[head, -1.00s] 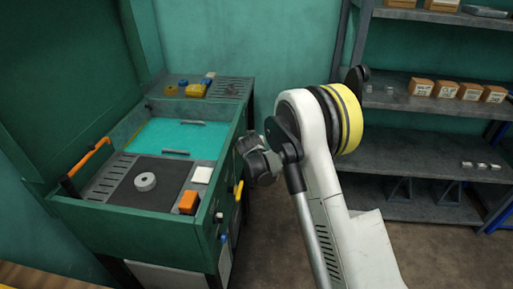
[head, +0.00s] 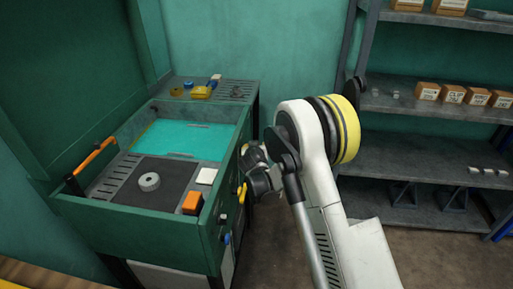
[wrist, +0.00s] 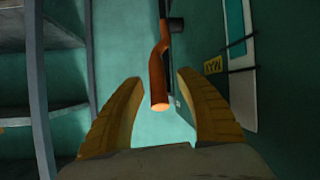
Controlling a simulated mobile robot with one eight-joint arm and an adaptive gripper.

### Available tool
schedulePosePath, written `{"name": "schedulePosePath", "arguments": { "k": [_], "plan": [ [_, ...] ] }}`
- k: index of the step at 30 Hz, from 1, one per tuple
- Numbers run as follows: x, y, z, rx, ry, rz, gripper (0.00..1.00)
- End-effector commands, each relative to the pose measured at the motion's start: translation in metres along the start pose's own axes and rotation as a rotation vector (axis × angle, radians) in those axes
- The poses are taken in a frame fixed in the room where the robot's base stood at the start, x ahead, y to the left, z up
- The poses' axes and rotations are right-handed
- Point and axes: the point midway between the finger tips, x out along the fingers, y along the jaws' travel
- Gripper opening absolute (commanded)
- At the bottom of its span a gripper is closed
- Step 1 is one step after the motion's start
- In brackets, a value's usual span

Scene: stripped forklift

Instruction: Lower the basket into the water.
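The green wash tank holds turquoise water (head: 190,140). Two thin pale lines show at the water surface; the basket itself cannot be made out. My gripper (wrist: 153,112) is open in the wrist view, its yellow fingers spread. An orange handle (wrist: 157,75) with a bright round end hangs from a dark mount between and beyond the fingers; I cannot tell whether they touch it. In the head view my wrist hangs beside the tank's right side, and my fingers cannot be clearly told apart there. Another orange bar (head: 95,157) stands at the tank's left edge.
Grey shelves (head: 430,155) with small boxes stand at the right. Some floor is free between tank and shelves.

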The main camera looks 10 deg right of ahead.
Motion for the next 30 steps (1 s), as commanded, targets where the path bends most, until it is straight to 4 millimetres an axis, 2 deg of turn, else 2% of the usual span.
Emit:
{"name": "schedulePosePath", "arguments": {
  "k": [7, 10, 14, 21, 25, 30],
  "plan": [
    [-0.002, 0.001, 0.0, 0.0, 0.0, 0.001, 0.42],
    [-0.011, 0.001, -0.001, 0.0, 0.0, 0.001, 0.42],
    [-0.035, 0.0, -0.001, -0.001, 0.0, -0.001, 0.42],
    [-0.089, 0.0, 0.0, -0.001, 0.0, -0.001, 0.42],
    [-0.109, 0.0, -0.001, 0.0, 0.0, -0.001, 0.42],
    [-0.12, 0.0, 0.0, 0.0, 0.0, 0.0, 0.42]
  ]
}}
